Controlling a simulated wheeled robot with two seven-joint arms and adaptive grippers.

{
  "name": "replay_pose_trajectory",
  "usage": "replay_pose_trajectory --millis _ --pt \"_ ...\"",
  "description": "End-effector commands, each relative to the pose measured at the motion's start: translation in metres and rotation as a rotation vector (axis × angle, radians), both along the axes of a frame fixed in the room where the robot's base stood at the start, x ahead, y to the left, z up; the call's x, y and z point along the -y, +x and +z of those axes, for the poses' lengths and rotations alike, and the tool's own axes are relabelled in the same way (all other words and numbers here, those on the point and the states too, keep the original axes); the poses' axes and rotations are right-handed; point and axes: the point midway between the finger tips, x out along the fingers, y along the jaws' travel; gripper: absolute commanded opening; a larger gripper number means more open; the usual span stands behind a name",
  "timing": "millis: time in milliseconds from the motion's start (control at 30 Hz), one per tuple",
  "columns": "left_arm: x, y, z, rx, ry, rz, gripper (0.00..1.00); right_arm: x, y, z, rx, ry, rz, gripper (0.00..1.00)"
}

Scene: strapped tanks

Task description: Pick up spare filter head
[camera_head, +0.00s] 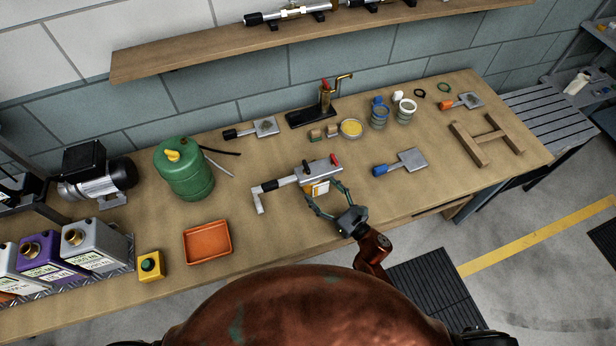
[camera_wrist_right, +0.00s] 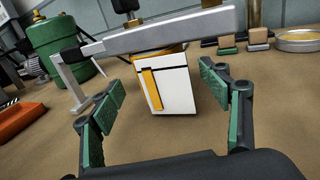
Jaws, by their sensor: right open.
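A grey metal head (camera_head: 320,171) with a red knob and a black knob sits at the middle of the bench. A bent silver pipe with a black joint (camera_head: 262,188) reaches left from it. I take this to be the spare filter head; no label confirms it. A white block with an orange band (camera_wrist_right: 170,82) is under its bar in the right wrist view. My right gripper (camera_head: 323,188) is open, its green-padded fingers (camera_wrist_right: 160,100) spread on either side of the white block. A gap shows on both sides in the wrist view. My left gripper is not in view.
An orange tray (camera_head: 208,243) and a green canister (camera_head: 185,170) stand to the left. Bare bench surrounds the head.

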Motion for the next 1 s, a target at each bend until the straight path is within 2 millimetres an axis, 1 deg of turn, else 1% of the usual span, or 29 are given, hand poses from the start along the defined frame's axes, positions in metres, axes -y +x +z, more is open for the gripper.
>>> replay_pose_trajectory --millis 33,133,333,500,667,1000 --pt "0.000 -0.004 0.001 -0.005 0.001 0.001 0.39 -0.003 0.004 0.001 0.001 0.001 -0.001 0.70" --pt "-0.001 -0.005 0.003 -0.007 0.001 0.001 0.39 -0.011 0.015 0.003 0.001 0.002 -0.002 0.70" --pt "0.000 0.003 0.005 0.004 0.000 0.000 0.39 -0.029 0.036 0.002 0.000 0.002 -0.001 0.70" --pt "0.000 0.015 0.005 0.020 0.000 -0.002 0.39 -0.033 0.041 0.001 -0.001 0.002 0.000 0.70" --pt "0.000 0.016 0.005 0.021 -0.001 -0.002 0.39 -0.034 0.041 0.001 -0.001 0.002 0.001 0.69" --pt "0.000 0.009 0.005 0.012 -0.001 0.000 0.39 -0.034 0.041 0.001 -0.002 0.001 0.001 0.46"
